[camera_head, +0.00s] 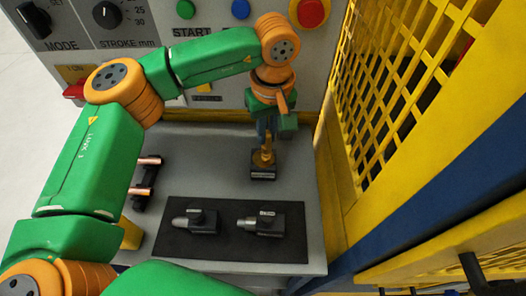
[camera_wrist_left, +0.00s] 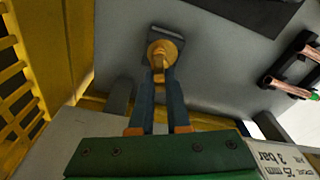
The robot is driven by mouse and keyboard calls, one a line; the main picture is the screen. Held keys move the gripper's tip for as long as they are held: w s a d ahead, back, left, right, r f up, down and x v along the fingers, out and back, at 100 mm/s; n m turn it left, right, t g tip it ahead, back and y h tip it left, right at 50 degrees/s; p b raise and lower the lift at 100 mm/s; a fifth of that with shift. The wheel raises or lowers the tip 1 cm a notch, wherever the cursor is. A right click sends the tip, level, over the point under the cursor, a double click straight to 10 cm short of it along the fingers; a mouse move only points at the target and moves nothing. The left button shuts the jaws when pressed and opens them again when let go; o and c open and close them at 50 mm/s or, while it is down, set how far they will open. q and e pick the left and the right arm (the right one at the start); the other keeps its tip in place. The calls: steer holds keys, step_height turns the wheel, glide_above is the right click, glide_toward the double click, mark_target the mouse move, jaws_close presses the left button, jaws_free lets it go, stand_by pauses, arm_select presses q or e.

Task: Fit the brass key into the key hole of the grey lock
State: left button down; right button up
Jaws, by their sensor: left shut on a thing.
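The brass key (camera_head: 264,156) is upright in my left gripper (camera_head: 266,142), which is shut on it. The key's round brass head also shows between the fingertips in the left wrist view (camera_wrist_left: 161,51). The grey lock (camera_head: 263,173), a small dark block on the grey table, is directly below the key. In the wrist view the lock (camera_wrist_left: 182,39) shows behind the key's head. The key's lower end and the key hole are hidden, so I cannot tell whether the key is inside the hole or just above it. My right gripper is not in view.
A black mat (camera_head: 170,245) with two dark grey tools (camera_head: 203,221) (camera_head: 262,223) lies in front of the lock. A dark rack with copper tubes (camera_head: 146,182) stands left. A yellow mesh guard (camera_head: 400,75) closes the right side; a control panel (camera_head: 215,60) stands behind.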

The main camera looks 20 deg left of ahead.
arm_select(q)
steer(key=shift+w+a+f, duration=0.1)
steer(key=shift+a+f, duration=0.15)
steer(key=shift+f, duration=0.1)
step_height(320, 180, down, 4)
steer(key=b, duration=0.4)
steer(key=shift+a, duration=0.1)
steer(key=shift+w+r+p, duration=0.1)
steer(key=shift+r+p, duration=0.1)
steer(key=shift+p, duration=0.2)
steer(key=c, duration=1.3)
jaws_free()
steer(key=shift+a+f, duration=0.1)
steer(key=shift+f, duration=0.05)
steer(key=o, duration=0.4)
